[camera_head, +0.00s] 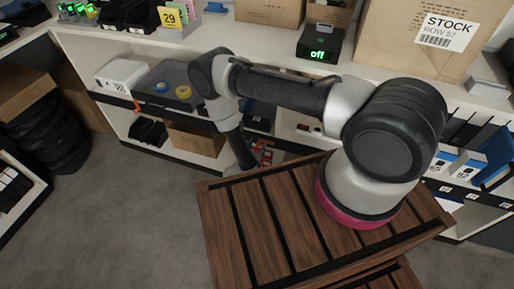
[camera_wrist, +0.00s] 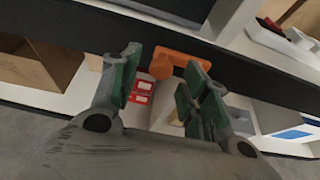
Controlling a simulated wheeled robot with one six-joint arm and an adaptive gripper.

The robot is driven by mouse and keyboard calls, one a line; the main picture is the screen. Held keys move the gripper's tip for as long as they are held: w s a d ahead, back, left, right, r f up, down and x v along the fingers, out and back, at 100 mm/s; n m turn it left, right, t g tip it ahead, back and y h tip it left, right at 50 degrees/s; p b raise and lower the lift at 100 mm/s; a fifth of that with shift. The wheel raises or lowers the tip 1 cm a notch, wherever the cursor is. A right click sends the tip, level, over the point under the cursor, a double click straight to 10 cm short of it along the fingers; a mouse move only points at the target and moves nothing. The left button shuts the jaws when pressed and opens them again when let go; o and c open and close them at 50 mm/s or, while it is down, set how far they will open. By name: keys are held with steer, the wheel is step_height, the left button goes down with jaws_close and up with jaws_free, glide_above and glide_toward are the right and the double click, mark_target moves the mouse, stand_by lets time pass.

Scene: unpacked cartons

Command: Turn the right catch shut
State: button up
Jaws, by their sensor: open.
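An orange catch (camera_wrist: 182,58) sits on a dark rail (camera_wrist: 70,40) in the wrist view. Its bar lies across, sloping slightly, with a rounded end at the left. My gripper (camera_wrist: 162,72) is open, with its green-padded fingers on either side of the catch's rounded end. I cannot tell whether either finger touches it. In the head view my gripper (camera_head: 262,155) is small and partly hidden below the end of my arm, at the shelf front. The catch cannot be made out clearly there.
A slatted wooden crate (camera_head: 240,225) stands in front of the shelf, under my arm. A cardboard box (camera_head: 195,140) sits on the lower shelf, and red-and-white boxes (camera_wrist: 142,88) show behind the fingers. Grey floor (camera_head: 110,220) is clear at the left.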

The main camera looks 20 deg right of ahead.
steer(key=shift+w+d+f, duration=0.15)
steer(key=shift+w+d, duration=0.05)
steer(key=shift+w, duration=0.05)
jaws_close()
